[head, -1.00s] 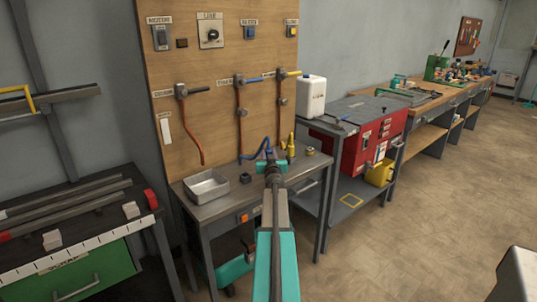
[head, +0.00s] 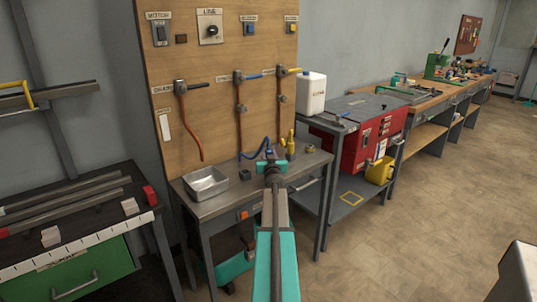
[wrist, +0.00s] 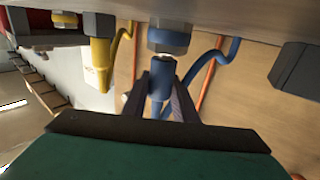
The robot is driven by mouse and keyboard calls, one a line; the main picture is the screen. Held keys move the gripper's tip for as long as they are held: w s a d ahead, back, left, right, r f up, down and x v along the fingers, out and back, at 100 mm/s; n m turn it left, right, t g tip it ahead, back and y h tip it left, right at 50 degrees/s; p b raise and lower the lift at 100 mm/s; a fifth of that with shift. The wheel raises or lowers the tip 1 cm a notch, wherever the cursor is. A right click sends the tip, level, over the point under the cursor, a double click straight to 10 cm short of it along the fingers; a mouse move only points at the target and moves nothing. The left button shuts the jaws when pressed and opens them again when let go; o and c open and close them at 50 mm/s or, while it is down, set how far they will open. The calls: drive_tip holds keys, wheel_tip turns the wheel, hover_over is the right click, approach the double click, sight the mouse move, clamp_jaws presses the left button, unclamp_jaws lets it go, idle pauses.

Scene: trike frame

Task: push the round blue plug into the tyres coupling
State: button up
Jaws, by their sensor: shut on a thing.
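My gripper (head: 270,160) is over the steel worktable, in front of the wooden panel. In the wrist view its two fingers (wrist: 161,103) are shut on the round blue plug (wrist: 158,83). A blue and metal coupling (wrist: 168,37) is just past the plug's end, roughly in line with it. A light spot shows between them, and I cannot tell whether they touch. A blue hose (wrist: 228,50) curves close behind the plug; it also shows left of my gripper in the head view (head: 254,155). The gripper hides the plug and coupling in the head view.
A yellow fitting (wrist: 100,55) stands close beside the coupling; a yellow piece also shows right of my gripper in the head view (head: 291,145). A metal tray (head: 206,183) and a dark ring (head: 245,174) are on the table's left. Orange pipes (head: 186,125) run down the panel.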

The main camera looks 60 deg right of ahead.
drive_tip(key=shift+f, duration=0.25)
drive_tip(key=o, duration=1.1)
drive_tip(key=shift+o, duration=0.2)
drive_tip(key=shift+s+a, duration=0.15)
drive_tip(key=v, duration=1.3)
drive_tip(key=shift+a, duration=0.2)
drive_tip(key=shift+s, duration=0.1)
idle(0.4)
